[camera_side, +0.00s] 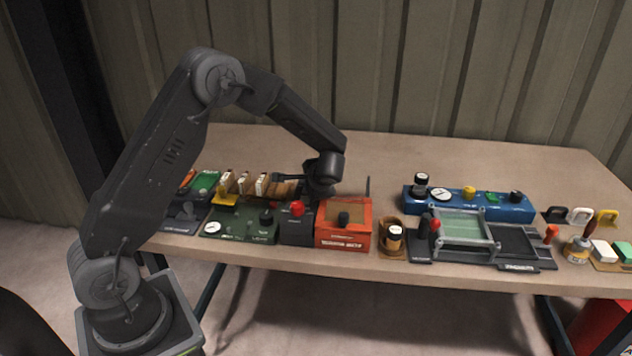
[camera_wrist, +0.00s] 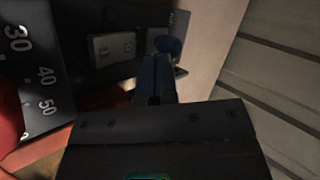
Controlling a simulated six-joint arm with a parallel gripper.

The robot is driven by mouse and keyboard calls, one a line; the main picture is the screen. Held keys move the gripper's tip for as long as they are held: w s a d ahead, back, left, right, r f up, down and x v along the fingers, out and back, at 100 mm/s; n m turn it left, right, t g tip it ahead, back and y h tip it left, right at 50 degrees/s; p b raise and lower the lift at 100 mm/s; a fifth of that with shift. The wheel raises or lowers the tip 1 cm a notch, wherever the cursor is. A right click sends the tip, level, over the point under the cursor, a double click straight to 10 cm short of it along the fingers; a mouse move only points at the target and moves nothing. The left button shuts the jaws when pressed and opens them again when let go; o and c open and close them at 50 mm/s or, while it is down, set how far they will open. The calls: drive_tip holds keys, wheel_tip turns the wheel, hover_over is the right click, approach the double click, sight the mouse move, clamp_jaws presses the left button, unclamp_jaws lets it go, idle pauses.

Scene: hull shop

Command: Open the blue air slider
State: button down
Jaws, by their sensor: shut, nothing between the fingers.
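In the wrist view a small blue knob (camera_wrist: 168,45), likely the air slider's, stands on a pale grey plate (camera_wrist: 160,24) at the upper middle. My gripper (camera_wrist: 156,72) is shut and empty, with its narrow fingers pointing up the picture at the knob. The fingertips are very close to the knob; I cannot tell whether they touch it. In the side view my gripper (camera_side: 320,190) points down behind the dark grey box (camera_side: 297,228) and the orange box. I cannot make out the blue slider there.
The dark box has a red knob (camera_side: 297,208). The orange box (camera_side: 343,228) stands to its right, with a thin dark upright (camera_side: 368,187) behind. A green panel (camera_side: 238,226) is at left. A blue panel (camera_side: 470,205) lies at right. The table's back (camera_side: 380,155) is clear.

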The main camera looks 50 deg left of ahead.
drive_tip(key=shift+w+a+f, duration=0.1)
drive_tip(key=shift+a+f, duration=0.25)
drive_tip(key=shift+a, duration=0.05)
drive_tip(key=shift+w+a, duration=1.4)
drive_tip(key=v, duration=1)
drive_tip(key=shift+r, duration=0.1)
